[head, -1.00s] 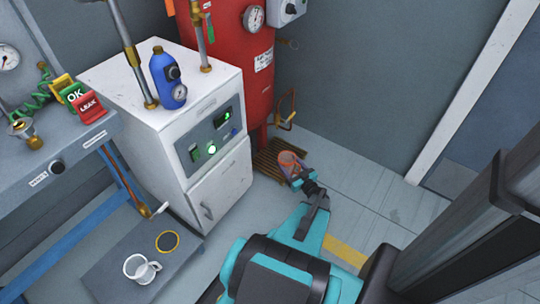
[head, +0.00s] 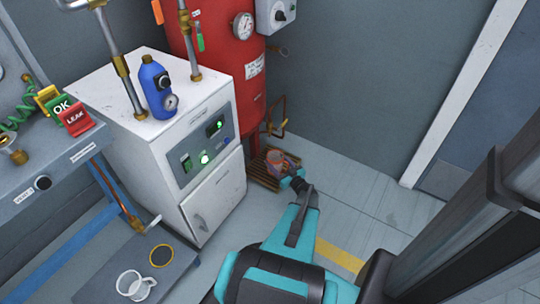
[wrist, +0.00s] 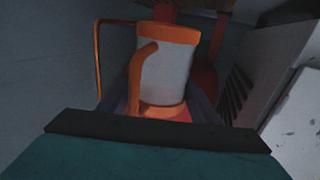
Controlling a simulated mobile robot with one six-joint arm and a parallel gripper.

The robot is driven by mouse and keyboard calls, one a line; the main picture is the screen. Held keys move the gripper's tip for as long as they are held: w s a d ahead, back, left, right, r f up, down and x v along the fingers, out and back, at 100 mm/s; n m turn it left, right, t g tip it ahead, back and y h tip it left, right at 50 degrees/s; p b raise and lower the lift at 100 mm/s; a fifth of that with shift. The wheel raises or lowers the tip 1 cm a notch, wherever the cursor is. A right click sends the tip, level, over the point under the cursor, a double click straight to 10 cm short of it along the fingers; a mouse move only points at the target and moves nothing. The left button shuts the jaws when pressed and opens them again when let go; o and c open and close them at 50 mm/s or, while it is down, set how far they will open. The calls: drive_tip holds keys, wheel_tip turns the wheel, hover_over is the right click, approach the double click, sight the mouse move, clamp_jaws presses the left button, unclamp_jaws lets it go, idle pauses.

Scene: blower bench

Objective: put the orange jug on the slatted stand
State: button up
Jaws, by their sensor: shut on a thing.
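The orange jug (head: 279,161) is small and partly hidden by my gripper in the head view. In the wrist view the jug (wrist: 176,72) looks upright, with an orange rim, orange handle and pale body. My gripper (head: 287,171) is shut on it; the fingertips are mostly hidden in both views. The slatted stand (head: 260,174) is a low brown wooden rack on the floor by the red tank. The jug overlaps the stand's right part in the head view. I cannot tell whether it touches the slats.
The red tank (head: 222,60) and its brass pipe (head: 283,121) rise behind the stand. A white cabinet (head: 190,150) stands close on the left, with a blue bottle (head: 157,86) on top. Floor on the right is clear.

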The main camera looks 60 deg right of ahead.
drive_tip(key=w+d+b, duration=0.2)
drive_tip(key=w+d, duration=0.5)
drive_tip(key=shift+w+f, duration=0.4)
drive_tip(key=shift+f, duration=0.05)
drive_tip(key=shift+f+b, duration=1.2)
drive_tip(key=shift+f, duration=0.55)
drive_tip(key=shift+f, duration=0.15)
drive_tip(key=o, duration=1.1)
